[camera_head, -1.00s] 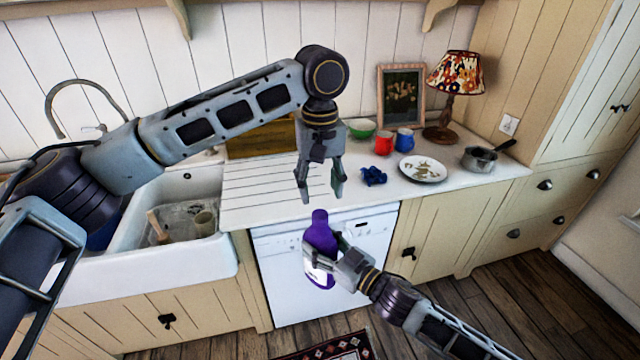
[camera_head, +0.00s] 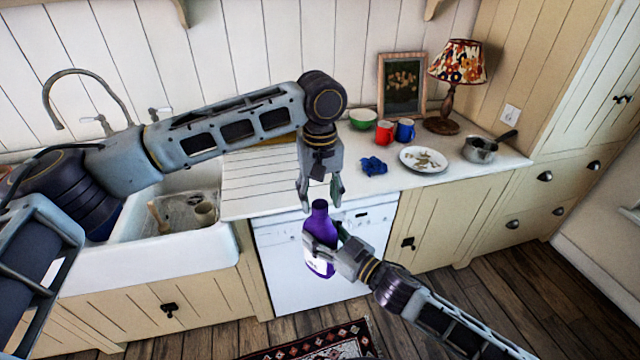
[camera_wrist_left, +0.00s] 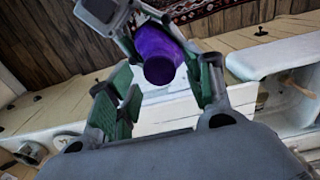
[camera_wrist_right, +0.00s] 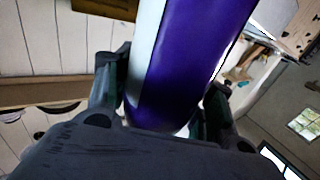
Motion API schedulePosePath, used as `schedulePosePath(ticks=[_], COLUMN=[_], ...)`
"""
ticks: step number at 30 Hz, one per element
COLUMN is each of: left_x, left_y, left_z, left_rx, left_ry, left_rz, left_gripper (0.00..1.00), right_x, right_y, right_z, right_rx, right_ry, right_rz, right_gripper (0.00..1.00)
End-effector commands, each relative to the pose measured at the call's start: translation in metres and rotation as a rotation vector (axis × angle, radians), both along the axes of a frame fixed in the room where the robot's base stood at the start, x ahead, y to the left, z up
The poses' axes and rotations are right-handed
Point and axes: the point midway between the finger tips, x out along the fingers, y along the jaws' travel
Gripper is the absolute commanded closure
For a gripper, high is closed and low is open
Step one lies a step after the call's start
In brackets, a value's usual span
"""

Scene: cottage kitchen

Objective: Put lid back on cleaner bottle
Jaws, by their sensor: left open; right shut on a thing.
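My right gripper (camera_head: 326,240) is shut on the purple cleaner bottle (camera_head: 318,266), holding it roughly upright in front of the white dishwasher. The bottle has a pale label and also fills the right wrist view (camera_wrist_right: 190,60).
The white counter (camera_head: 262,190) behind holds a blue crumpled cloth (camera_head: 373,166), a plate (camera_head: 424,159), red (camera_head: 384,133) and blue (camera_head: 405,130) mugs, a green bowl (camera_head: 363,119), a saucepan (camera_head: 480,149) and a lamp (camera_head: 457,62). A sink (camera_head: 150,255) is at left.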

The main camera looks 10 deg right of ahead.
Motion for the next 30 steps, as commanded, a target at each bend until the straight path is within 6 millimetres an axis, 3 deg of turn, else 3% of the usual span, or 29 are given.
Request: schedulePosePath(ticks=[7, 18, 30], left_x=[0.0, 0.0, 0.0], left_y=[0.0, 0.0, 0.0], left_z=[-0.018, -0.021, -0.02], left_rx=[0.0, -0.001, -0.001], left_ry=[0.001, 0.0, 0.0], left_rz=[0.0, 0.0, 0.0], left_gripper=[0.49, 0.49, 0.97], right_x=[0.0, 0.0, 0.0], right_y=[0.0, 0.0, 0.0], right_z=[0.001, 0.001, 0.001], right_rx=[0.001, 0.001, 0.001], right_ry=[-0.002, -0.002, -0.002], right_rz=[0.001, 0.001, 0.0], right_gripper=[1.0, 1.0, 1.0])
